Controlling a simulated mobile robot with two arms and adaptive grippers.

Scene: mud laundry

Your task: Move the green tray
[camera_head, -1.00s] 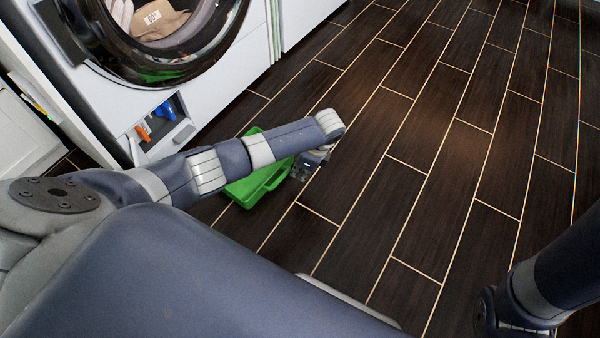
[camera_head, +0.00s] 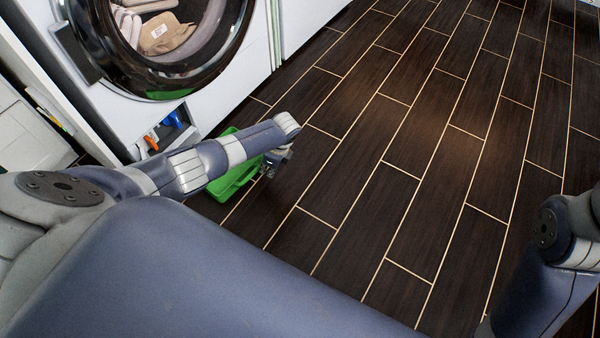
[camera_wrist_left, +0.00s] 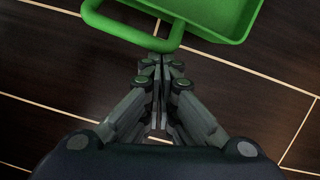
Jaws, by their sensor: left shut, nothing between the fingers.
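The green tray (camera_head: 228,186) lies on the dark floor beside the white machine, partly hidden behind my left arm. In the left wrist view the tray (camera_wrist_left: 225,14) is at the top, with its looped handle (camera_wrist_left: 122,37) towards me. My left gripper (camera_head: 276,163) is at the right side of the tray, low near the floor. In the left wrist view the left gripper (camera_wrist_left: 161,62) is shut and empty, its tips close to the handle; I cannot tell whether they touch. Only part of my right arm shows, at the right edge; its gripper is out of view.
A white washing machine (camera_head: 222,83) with a round door (camera_head: 165,92) and laundry inside stands at the upper left. Orange and blue items (camera_head: 172,119) sit in a low opening at its base. The tiled floor (camera_head: 400,170) is clear in the middle and right.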

